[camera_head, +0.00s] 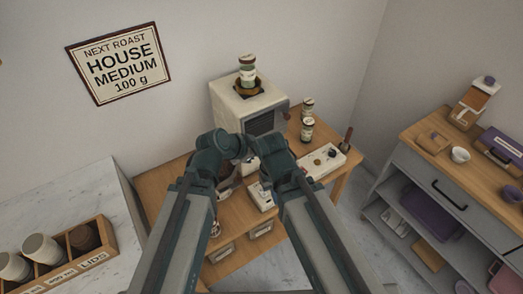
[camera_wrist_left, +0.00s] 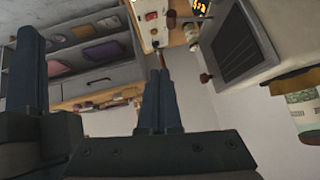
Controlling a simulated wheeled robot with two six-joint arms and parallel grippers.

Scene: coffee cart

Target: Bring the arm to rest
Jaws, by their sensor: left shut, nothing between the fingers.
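My left arm (camera_head: 183,235) rises from the bottom left in the head view and bends right at the top, in front of the coffee table. Its gripper fingers are hard to make out there. In the left wrist view my left gripper (camera_wrist_left: 160,75) is shut and empty, its two dark fingers side by side, apart from anything else. My right arm (camera_head: 315,235) rises beside it and bends toward the middle. A dark upright part at the left of the wrist view looks like my right gripper (camera_wrist_left: 31,65); whether it is open or shut does not show.
A grinder-like white machine (camera_head: 247,102) with a jar (camera_head: 247,70) on top stands on the wooden table (camera_head: 168,200) behind my arms.

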